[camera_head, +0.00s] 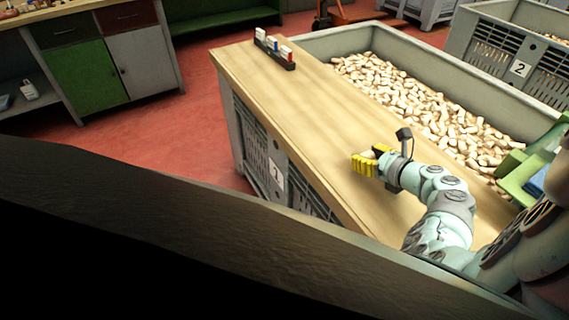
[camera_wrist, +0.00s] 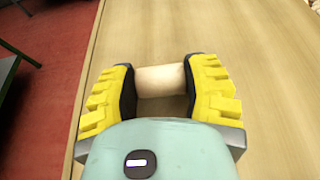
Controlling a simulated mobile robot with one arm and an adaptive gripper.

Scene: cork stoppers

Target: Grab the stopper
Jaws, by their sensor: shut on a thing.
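My gripper (camera_head: 368,163) has yellow ribbed fingers and is over the wooden board in the head view. In the wrist view my gripper (camera_wrist: 160,88) is shut on a pale cork stopper (camera_wrist: 160,80), which lies across between the two dark inner pads. The near part of the stopper is in shadow. In the head view the fingers mostly hide the held stopper. I cannot tell whether it touches the board or is held just above it.
The wooden board (camera_head: 290,110) is largely clear. A dark holder (camera_head: 275,50) with small white, red and blue items stands at its far end. A grey crate (camera_head: 345,40) full of stoppers (camera_head: 420,100) lies beside the board. A green tray (camera_head: 520,170) is at the right.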

